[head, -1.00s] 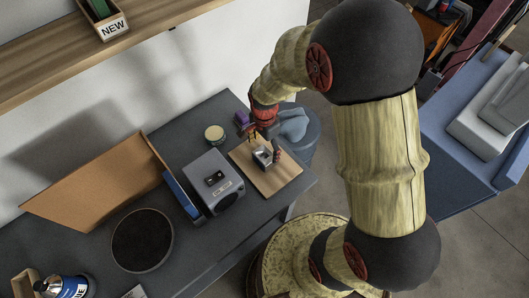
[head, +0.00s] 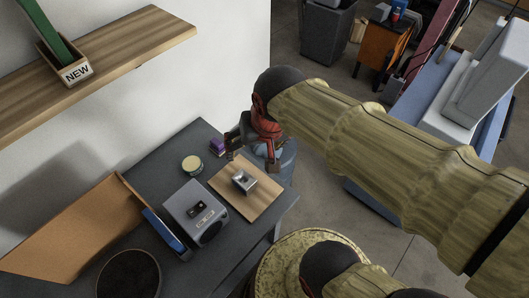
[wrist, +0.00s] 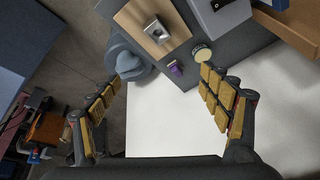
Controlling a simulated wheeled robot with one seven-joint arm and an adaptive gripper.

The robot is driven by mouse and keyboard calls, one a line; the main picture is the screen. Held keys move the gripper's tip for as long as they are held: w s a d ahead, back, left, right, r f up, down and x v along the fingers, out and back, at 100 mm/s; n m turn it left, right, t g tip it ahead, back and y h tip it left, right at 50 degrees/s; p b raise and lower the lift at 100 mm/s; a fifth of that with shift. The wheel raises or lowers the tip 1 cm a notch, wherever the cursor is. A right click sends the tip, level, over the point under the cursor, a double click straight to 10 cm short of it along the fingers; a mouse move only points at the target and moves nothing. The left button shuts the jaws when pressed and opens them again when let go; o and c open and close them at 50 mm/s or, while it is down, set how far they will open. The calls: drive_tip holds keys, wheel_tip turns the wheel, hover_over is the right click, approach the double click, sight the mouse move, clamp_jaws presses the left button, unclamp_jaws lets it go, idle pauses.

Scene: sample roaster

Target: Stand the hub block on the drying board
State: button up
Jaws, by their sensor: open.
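The hub block (head: 243,181), a small grey metal block with a hole in its top, stands on the wooden drying board (head: 262,201) at the end of the dark bench. In the wrist view the block (wrist: 155,31) also rests on the board (wrist: 133,16), with nothing touching it. My gripper (head: 252,155) is open and empty, raised above and behind the board in the head view. In the wrist view its two padded fingers (wrist: 168,88) are wide apart, with no object between them.
A grey box-shaped machine (head: 195,212) stands left of the board. A round tin (head: 192,165) and a purple object (head: 217,146) sit behind it. A wooden shelf (head: 130,45) with a NEW bin (head: 66,70) is on the wall. A blue-grey stool (wrist: 130,62) stands beside the bench.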

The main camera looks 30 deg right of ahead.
drive_tip(key=s+r+n+t, duration=0.1)
drive_tip(key=s+r+n, duration=0.2)
drive_tip(key=s, duration=0.2)
drive_tip(key=shift+r+n, duration=0.2)
drive_tip(key=shift+n, duration=0.1)
drive_tip(key=shift+f, duration=0.15)
wheel_tip(320, 180, down, 6)
drive_tip(key=b, duration=0.6)
